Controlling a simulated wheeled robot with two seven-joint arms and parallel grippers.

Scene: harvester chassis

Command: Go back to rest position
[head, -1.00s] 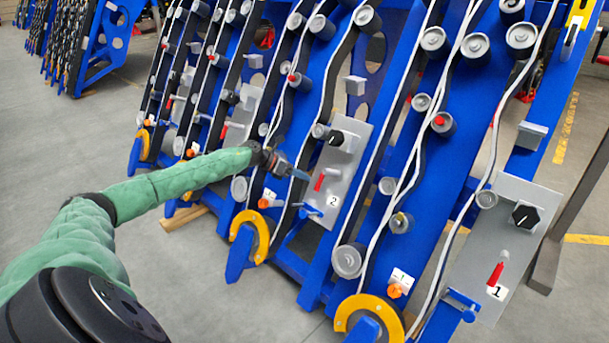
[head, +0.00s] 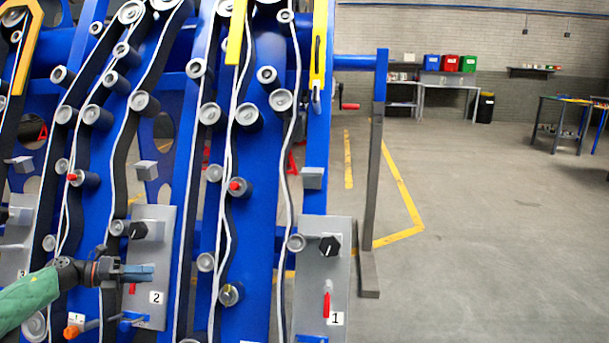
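My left gripper (head: 150,272) reaches in from the lower left with its blue fingers pointing right. It is in front of the grey panel labelled 2 (head: 148,230), below that panel's black knob (head: 137,230) and over the upper part of its red lever (head: 132,288). I cannot tell whether it touches the panel or whether its fingers are apart. No object shows in it. My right gripper is not in view. The grey panel labelled 1 (head: 312,285) is to the right, with a black knob (head: 329,246) and a red lever (head: 326,304).
The blue harvester chassis (head: 255,190) with rollers and white belts fills the left half. A grey post (head: 373,190) stands at its right end. Open concrete floor (head: 480,230) lies to the right. Shelves with coloured bins (head: 449,63) and a work table (head: 560,112) are behind.

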